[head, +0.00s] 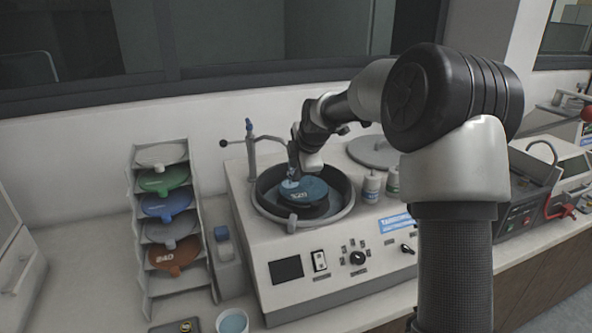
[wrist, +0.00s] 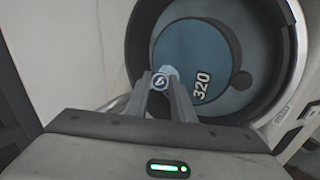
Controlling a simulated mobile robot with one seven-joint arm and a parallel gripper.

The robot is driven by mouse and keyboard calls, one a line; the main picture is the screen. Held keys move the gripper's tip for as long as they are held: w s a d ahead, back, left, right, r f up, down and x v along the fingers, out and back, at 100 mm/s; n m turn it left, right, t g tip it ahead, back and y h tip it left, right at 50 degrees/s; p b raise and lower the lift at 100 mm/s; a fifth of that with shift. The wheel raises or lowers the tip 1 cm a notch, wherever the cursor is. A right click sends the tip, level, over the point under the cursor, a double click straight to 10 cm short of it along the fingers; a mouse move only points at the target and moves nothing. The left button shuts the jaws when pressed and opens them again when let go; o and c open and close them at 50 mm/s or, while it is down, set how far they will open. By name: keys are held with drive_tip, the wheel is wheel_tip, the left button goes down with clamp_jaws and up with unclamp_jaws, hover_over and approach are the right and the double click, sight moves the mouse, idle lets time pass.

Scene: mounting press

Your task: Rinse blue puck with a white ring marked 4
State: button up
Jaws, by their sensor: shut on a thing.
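The blue puck with a white ring marked 4 (wrist: 160,81) is between the fingertips of my gripper (wrist: 167,88) in the wrist view. In the head view the small light blue puck (head: 290,184) shows below my gripper (head: 293,172), over the platen. My gripper is shut on it. The blue platen marked 320 (wrist: 195,50) lies inside the dark round bowl (head: 263,203) of the white machine (head: 330,245). I cannot tell whether the puck touches the platen. A thin upright spout (head: 250,140) with a blue part on top stands at the bowl's back left.
A rack (head: 140,235) of coloured discs stands left of the machine. A blue-topped bottle (head: 222,240) is between them. A cup of blue liquid (head: 232,321) stands at the front. Small bottles (head: 371,188) and a grey round lid (head: 372,152) are right of the bowl.

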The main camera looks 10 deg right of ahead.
drive_tip(key=shift+s+d+r, duration=0.2)
drive_tip(key=shift+s+d, duration=0.55)
drive_tip(key=shift+s, duration=0.15)
drive_tip(key=shift+s+d+r, duration=0.25)
drive_tip(key=shift+s+d, duration=0.55)
drive_tip(key=shift+s, duration=0.05)
drive_tip(key=shift+s+d+r, duration=0.2)
drive_tip(key=shift+s+d, duration=0.55)
drive_tip(key=shift+s, duration=0.15)
drive_tip(key=shift+s+d+r+p, duration=0.4)
drive_tip(key=shift+r+p, duration=0.1)
drive_tip(key=shift+r, duration=0.35)
drive_tip(key=shift+s+d+r+p, duration=0.3)
drive_tip(key=shift+r+p, duration=0.2)
drive_tip(key=shift+r, duration=0.3)
drive_tip(key=shift+s+d+r+p, duration=0.3)
drive_tip(key=shift+s+r+p, duration=0.2)
drive_tip(key=shift+r, duration=0.35)
drive_tip(key=shift+a+r+g+p, duration=0.15)
drive_tip(key=shift+g+p, duration=0.15)
drive_tip(key=shift+p, duration=0.25)
drive_tip(key=shift+s+d+r+n+g+h+p, duration=0.25)
drive_tip(key=shift+g+h+p, duration=0.3)
drive_tip(key=shift+p, duration=0.45)
drive_tip(key=shift+s+r+n+g+h+p, duration=0.1)
drive_tip(key=shift+s+g+h+p, duration=0.2)
drive_tip(key=shift+g+h+p, duration=0.5)
